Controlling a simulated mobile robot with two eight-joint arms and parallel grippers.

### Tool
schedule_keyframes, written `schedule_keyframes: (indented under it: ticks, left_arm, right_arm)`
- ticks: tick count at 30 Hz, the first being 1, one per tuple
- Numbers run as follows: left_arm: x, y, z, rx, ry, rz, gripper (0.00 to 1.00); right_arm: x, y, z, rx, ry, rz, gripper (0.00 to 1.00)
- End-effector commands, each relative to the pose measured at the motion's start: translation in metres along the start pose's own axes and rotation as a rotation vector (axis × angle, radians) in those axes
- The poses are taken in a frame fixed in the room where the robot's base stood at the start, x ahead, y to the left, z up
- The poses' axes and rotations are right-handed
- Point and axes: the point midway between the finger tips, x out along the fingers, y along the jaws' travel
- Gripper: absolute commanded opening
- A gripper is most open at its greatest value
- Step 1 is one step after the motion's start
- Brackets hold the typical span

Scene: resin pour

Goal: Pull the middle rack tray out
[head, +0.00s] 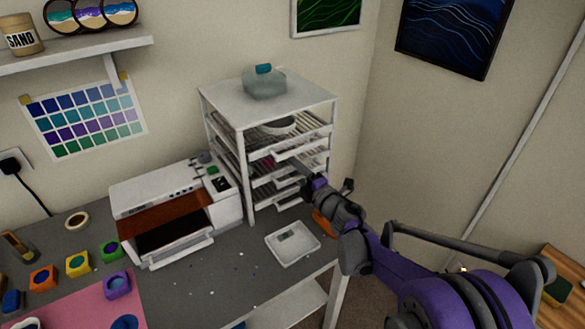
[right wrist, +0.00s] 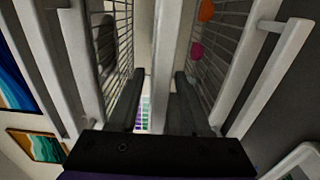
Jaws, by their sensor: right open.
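The white drying rack (head: 242,165) stands on the desk and holds several wire trays in a stack. The middle tray (head: 293,155) is a white-framed wire shelf in the rack, partly hidden by my right arm. My right gripper (head: 303,170) is at the rack's front, at about the height of the middle trays. In the right wrist view its two dark fingers (right wrist: 157,98) are apart, with a white bar (right wrist: 165,50) running between them. I cannot tell whether they touch it. Wire mesh shows on both sides. My left gripper is not in view.
A clear container with a teal cap (head: 264,83) stands on the rack's top. A white printer-like machine (head: 165,190) is left of the rack. A small white scale (head: 293,244) lies in front. Orange (right wrist: 206,10) and pink (right wrist: 197,51) pieces lie on a neighbouring tray.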

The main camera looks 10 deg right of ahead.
Motion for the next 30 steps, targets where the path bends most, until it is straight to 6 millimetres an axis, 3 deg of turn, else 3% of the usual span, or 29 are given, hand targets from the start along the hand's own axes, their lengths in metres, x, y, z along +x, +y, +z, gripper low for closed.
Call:
schedule_keyframes:
  ticks: [3, 11, 30]
  left_arm:
    - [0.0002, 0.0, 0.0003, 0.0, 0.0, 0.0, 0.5]
    - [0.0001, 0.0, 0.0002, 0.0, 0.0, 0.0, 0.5]
    - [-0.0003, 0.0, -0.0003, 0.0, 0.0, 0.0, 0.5]
  right_arm:
    - [-0.0002, -0.0002, 0.0001, 0.0, 0.0, 0.0, 0.47]
    - [0.0, 0.0002, 0.0, 0.001, 0.0, 0.0, 0.01]
    - [0.0008, 0.0017, 0.0001, 0.002, 0.0, 0.002, 0.0]
